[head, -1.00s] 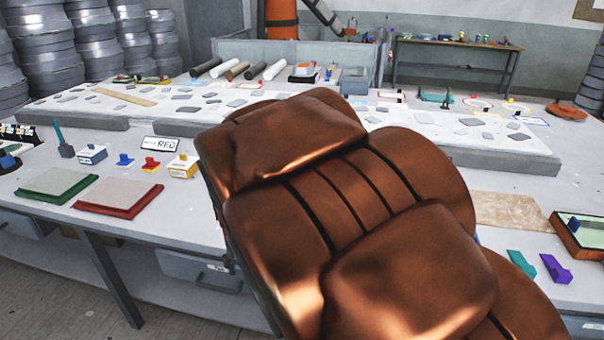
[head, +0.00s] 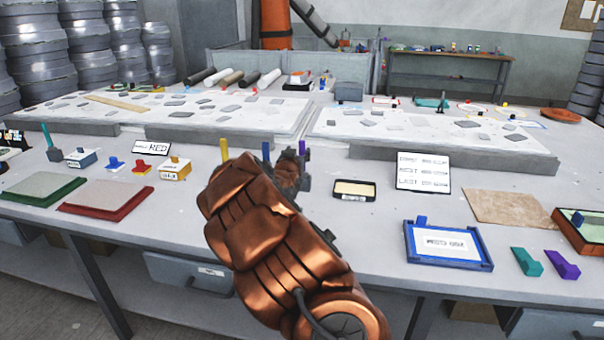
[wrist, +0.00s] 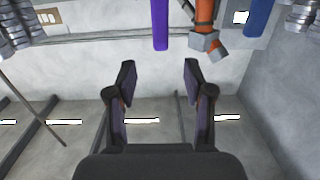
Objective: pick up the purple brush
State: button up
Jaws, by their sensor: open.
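A purple upright handle (head: 301,149), which I take for the purple brush, shows just behind my gripper (head: 298,168) in the head view. Its lower part is hidden by the gripper. A purple bar (wrist: 160,24) hangs in from the top edge of the wrist view, beyond the fingertips and in line with the gap. My gripper (wrist: 158,70) is open, with nothing between its fingers. A blue handle (head: 266,152) and a yellow handle (head: 224,148) stand to the left of the purple one.
A small dark-framed tray (head: 354,196), a white card (head: 424,171) and a blue-framed board (head: 490,262) lie to the right. Teal (head: 527,262) and purple (head: 562,264) blocks sit at the right front. Grey ledges (head: 450,158) run behind. Red and green pads lie left.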

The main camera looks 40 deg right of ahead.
aim_at(301, 145)
jog(key=d, duration=0.1)
jog(key=w+d, duration=0.1)
jog(key=shift+d+h, duration=0.3)
jog(key=shift+h, duration=0.1)
jog(key=shift+w+a+p+x, duration=0.15)
jog(key=shift+p+x, duration=0.2)
jog(key=shift+x, duration=0.35)
jog(key=shift+w+a+p+x, duration=0.1)
jog(key=shift+p+x, duration=0.25)
jog(key=shift+x, duration=0.4)
jog(key=shift+w+p+x, duration=0.15)
jog(key=shift+p+x, duration=0.2)
jog(key=shift+x, duration=0.35)
jog(key=shift+w+d+f, duration=0.25)
jog(key=shift+w+d, duration=0.25)
jog(key=shift+d, duration=0.25)
jog(key=shift+c, duration=0.2)
grip_shut()
